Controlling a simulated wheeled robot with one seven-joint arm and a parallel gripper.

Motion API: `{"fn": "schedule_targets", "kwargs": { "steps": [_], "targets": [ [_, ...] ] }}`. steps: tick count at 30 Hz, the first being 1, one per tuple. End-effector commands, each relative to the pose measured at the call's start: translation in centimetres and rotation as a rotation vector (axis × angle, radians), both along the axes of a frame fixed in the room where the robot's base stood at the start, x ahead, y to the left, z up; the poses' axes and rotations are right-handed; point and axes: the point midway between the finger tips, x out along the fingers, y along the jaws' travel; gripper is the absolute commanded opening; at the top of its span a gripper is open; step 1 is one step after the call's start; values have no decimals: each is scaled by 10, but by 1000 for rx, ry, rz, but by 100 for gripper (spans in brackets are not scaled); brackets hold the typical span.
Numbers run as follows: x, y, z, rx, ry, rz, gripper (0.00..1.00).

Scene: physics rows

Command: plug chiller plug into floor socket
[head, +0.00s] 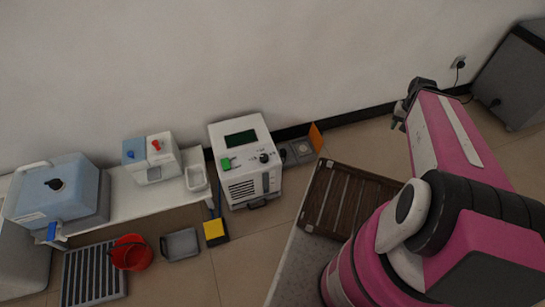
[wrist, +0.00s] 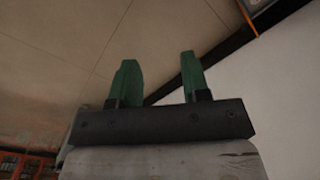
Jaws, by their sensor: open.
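The chiller (head: 244,165), a white box with a dark green display, stands on the floor by the wall. Right of it is the grey floor socket (head: 302,150) with an orange lid (head: 316,136) standing up. A small dark shape beside the socket's left side may be the chiller plug; I cannot tell whether it is plugged in. My gripper (head: 397,116) is up and to the right of the socket, well apart from it. In the wrist view its green fingers (wrist: 158,82) are spread with nothing between them. An orange edge shows at the top there.
A brown slatted board (head: 345,197) lies right of the chiller. A black plug (head: 460,65) sits in a wall outlet near a grey cabinet (head: 512,78). A red bucket (head: 131,252), grey tray (head: 180,244) and yellow-ended tool (head: 215,230) occupy the left floor.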

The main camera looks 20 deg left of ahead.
Motion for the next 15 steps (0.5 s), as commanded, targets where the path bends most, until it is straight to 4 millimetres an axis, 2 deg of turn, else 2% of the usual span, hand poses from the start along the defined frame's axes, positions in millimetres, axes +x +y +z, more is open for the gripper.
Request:
{"fn": "schedule_targets", "kwargs": {
  "steps": [10,11,13,15],
  "targets": [
    [0,0,0,0,0,0,43],
    [0,0,0,0,0,0,49],
    [3,2,-2,2,1,-3,72],
    [11,9,-9,10,4,-14,72]
  ]
}}
